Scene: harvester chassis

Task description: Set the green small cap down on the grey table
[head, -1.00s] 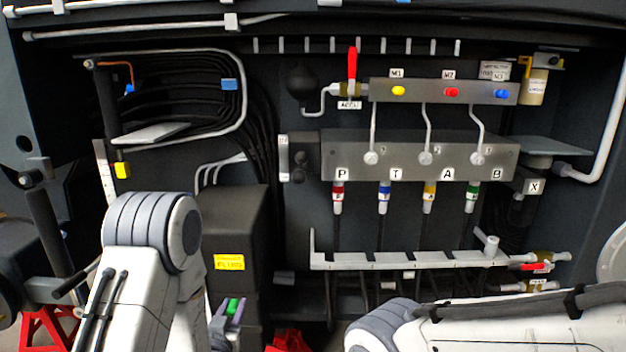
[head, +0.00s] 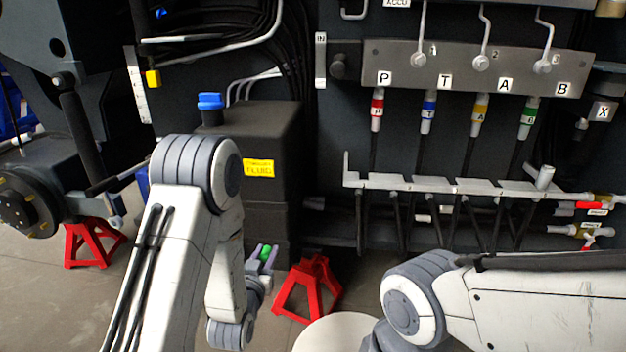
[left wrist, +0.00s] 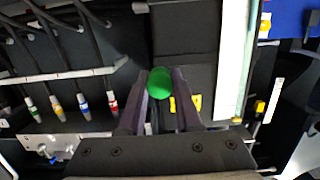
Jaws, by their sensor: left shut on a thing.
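The green small cap (head: 266,252) is between the fingertips of my left gripper (head: 264,256), in front of the black tank in the head view. The left wrist view shows the round green cap (left wrist: 160,83) pinched between the two dark fingers of the left gripper (left wrist: 160,88). The gripper is shut on it and holds it in the air. My right arm shows at the lower right of the head view, but its gripper is out of view. I see no grey table in either view for certain; a pale round surface (head: 337,334) shows partly at the bottom edge of the head view.
A black tank (head: 250,130) with a blue cap (head: 210,101) stands behind the left gripper. Red jack stands (head: 308,288) are on the floor. A manifold (head: 475,68) with labelled hoses and a grey bracket rail (head: 450,185) fill the right side. A brake disc (head: 25,200) is far left.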

